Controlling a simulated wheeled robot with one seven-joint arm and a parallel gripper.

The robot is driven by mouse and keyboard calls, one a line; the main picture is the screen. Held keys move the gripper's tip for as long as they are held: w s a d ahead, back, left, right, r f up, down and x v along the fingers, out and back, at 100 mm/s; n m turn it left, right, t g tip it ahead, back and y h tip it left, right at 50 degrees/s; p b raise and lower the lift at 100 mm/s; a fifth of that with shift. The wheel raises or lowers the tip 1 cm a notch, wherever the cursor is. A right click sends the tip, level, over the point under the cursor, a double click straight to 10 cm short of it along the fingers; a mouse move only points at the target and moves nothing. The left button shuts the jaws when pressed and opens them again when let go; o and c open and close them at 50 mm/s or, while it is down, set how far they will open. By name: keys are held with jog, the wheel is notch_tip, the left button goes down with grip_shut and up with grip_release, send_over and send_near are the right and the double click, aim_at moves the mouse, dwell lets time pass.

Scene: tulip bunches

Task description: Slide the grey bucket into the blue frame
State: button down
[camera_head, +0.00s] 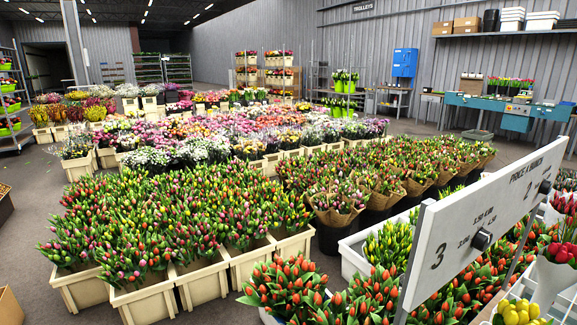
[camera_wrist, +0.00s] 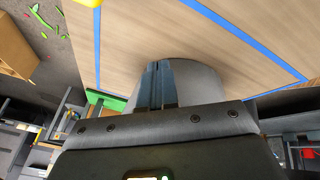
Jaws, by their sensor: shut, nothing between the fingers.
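In the wrist view, my gripper (camera_wrist: 155,68) is shut, its two dark fingers together and empty. The grey bucket (camera_wrist: 200,82) is a rounded grey shape right behind the fingers, on a light wood top. Its lower part is hidden by my gripper, and I cannot tell whether the fingers touch it. The blue frame (camera_wrist: 245,39) shows as blue strips on the wood. One strip runs to the left of the bucket and one to its right. I cannot tell whether the bucket's base is wholly between them. Neither my gripper, the bucket nor the frame can be made out in the head view.
In the wrist view, a green object (camera_wrist: 106,99) lies left of the bucket and a yellow object (camera_wrist: 88,2) at the top edge. Bare wood (camera_wrist: 140,30) lies beyond the bucket. The head view shows tulip crates (camera_head: 200,285) and a price sign (camera_head: 480,230).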

dwell(0.3)
jog(key=shift+s+a, duration=0.2)
jog(key=shift+s, duration=0.3)
jog(key=shift+s+a, duration=0.15)
jog(key=shift+s, duration=0.3)
jog(key=shift+w+d, duration=0.25)
jog(key=shift+w, duration=0.5)
jog(key=shift+w+d, duration=0.25)
jog(key=shift+w, duration=0.45)
jog(key=shift+r, duration=0.1)
jog(key=p+v, duration=0.7)
jog(key=v, duration=0.2)
jog(key=shift+w+d+r, duration=0.15)
jog(key=shift+r, duration=0.15)
